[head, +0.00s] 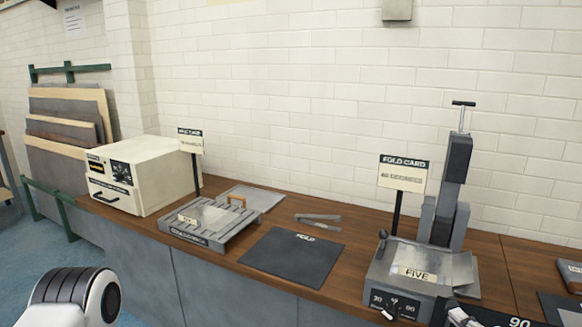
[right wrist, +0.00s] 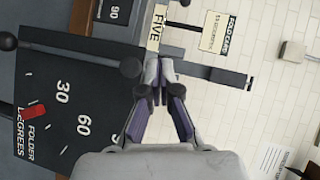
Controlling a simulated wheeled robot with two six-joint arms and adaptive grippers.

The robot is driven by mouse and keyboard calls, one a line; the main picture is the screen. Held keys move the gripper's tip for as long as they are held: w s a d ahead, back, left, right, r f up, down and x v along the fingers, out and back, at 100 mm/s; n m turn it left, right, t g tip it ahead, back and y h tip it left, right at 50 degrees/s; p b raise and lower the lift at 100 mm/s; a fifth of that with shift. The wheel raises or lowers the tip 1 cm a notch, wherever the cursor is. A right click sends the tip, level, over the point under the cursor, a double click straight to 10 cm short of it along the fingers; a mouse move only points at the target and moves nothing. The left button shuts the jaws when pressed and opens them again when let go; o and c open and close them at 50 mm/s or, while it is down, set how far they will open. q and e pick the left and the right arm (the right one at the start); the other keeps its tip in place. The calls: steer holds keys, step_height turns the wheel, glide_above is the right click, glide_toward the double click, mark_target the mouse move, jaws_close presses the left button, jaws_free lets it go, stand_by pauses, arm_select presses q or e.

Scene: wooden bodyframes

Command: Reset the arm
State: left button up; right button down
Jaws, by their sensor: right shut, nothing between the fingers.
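My right gripper (right wrist: 152,74) shows in the right wrist view with its fingers together and nothing between them. Its tips appear over the folding machine, near the FIVE label (right wrist: 158,28); I cannot tell whether they touch it.
A dark degree panel (right wrist: 70,110) with a red pointer lies close to the right gripper. A FOLD CARD sign (head: 403,174) stands on a post beside the machine. A black FOLD mat (head: 292,257), tongs (head: 318,217), grey slatted rack (head: 208,226) and cream box (head: 140,175) lie leftward.

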steer(key=s+a+f+n+g+y, duration=0.1)
steer(key=s+a+f+n+g, duration=0.35)
steer(key=f, duration=0.55)
steer(key=s+a+f+n+g+y, duration=0.1)
steer(key=s+a+f+n+g, duration=0.35)
steer(key=f, duration=0.65)
steer(key=s+a+f+n+g+h, duration=0.1)
steer(key=s+f+n+g, duration=0.2)
steer(key=s, duration=0.5)
steer(key=s+a+f+n+g+h, duration=0.1)
steer(key=s+a+f+n+g, duration=0.1)
steer(key=s+f, duration=0.3)
steer(key=s+n+g, duration=0.1)
steer(key=s, duration=0.2)
steer(key=shift+a+g+h, duration=0.3)
